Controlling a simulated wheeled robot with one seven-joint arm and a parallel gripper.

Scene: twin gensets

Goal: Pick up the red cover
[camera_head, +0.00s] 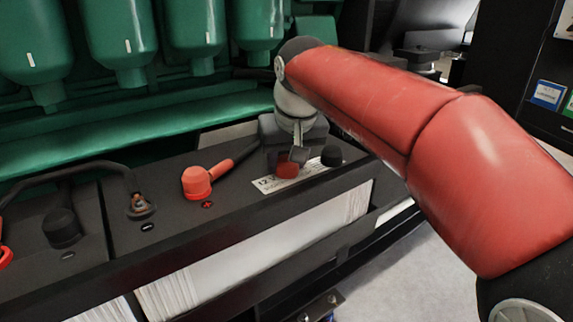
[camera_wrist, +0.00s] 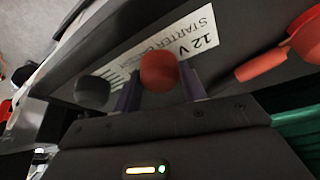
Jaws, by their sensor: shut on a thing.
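The red cover (camera_wrist: 158,70) is a small round cap. It sits between the two fingers of my gripper (camera_wrist: 159,78) in the wrist view, and the fingers are shut on it. In the head view the red cover (camera_head: 287,169) shows below my gripper (camera_head: 291,157), over the label on the battery's top. Part of it is hidden by a finger. I cannot tell whether it touches the battery or is held just above it.
A black cap (camera_head: 331,155) stands close to the right of my gripper. An orange-red boot (camera_head: 197,182) with a cable sits on the battery to the left. A bare terminal clamp (camera_head: 139,205) is further left. Green engine parts (camera_head: 120,40) rise behind.

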